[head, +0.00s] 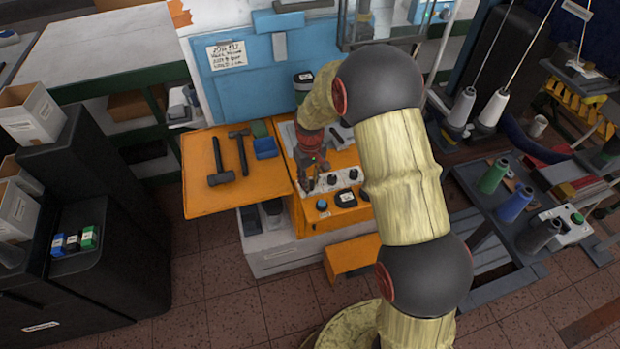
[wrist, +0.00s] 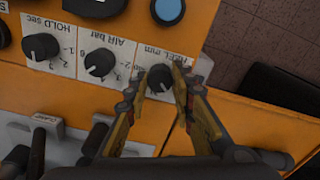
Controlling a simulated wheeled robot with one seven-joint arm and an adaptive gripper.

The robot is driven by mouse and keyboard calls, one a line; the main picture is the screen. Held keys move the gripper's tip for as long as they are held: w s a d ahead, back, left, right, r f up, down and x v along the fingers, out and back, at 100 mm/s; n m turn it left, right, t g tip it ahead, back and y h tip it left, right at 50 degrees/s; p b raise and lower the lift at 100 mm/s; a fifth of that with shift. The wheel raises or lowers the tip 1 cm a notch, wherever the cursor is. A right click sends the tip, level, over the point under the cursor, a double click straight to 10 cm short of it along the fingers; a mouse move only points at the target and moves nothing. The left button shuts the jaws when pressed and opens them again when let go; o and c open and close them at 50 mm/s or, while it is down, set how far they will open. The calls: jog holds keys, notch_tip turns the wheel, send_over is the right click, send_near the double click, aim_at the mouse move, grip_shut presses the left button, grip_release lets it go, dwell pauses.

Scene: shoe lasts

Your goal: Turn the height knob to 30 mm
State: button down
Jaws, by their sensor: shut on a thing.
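My gripper (wrist: 160,76) has its fingers on either side of a small black knob (wrist: 160,80) and is shut on it. The knob's white plate ends in "mm"; the start of the word is partly covered and looks like "HEEL". My fingers hide most of its scale, so I cannot read its setting. In the head view my gripper (head: 308,182) points down at the left end of the knob row on the orange machine. Two other black knobs stand beside it, one marked "AIR bar" (wrist: 99,62) and one marked "HOLD sec" (wrist: 42,46).
A blue button (wrist: 167,10) sits close to the knob, on the orange panel. Levers (wrist: 45,124) stand on the other side of the row. An orange side shelf (head: 205,155) at left carries hammers (head: 219,178) and a blue box (head: 265,147).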

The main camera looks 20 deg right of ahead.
jog(key=m+p, duration=0.1)
jog(key=m, duration=0.3)
jog(key=shift+r+m, duration=0.1)
jog(key=shift+m, duration=0.2)
jog(key=m+p, duration=0.1)
jog(key=m, duration=0.3)
jog(key=shift+m, duration=0.4)
jog(key=shift+w, duration=0.1)
jog(key=c, duration=1.6)
grip_release()
jog(key=shift+c, duration=0.2)
jog(key=shift+o, duration=0.7)
notch_tip(320, 180, up, 12)
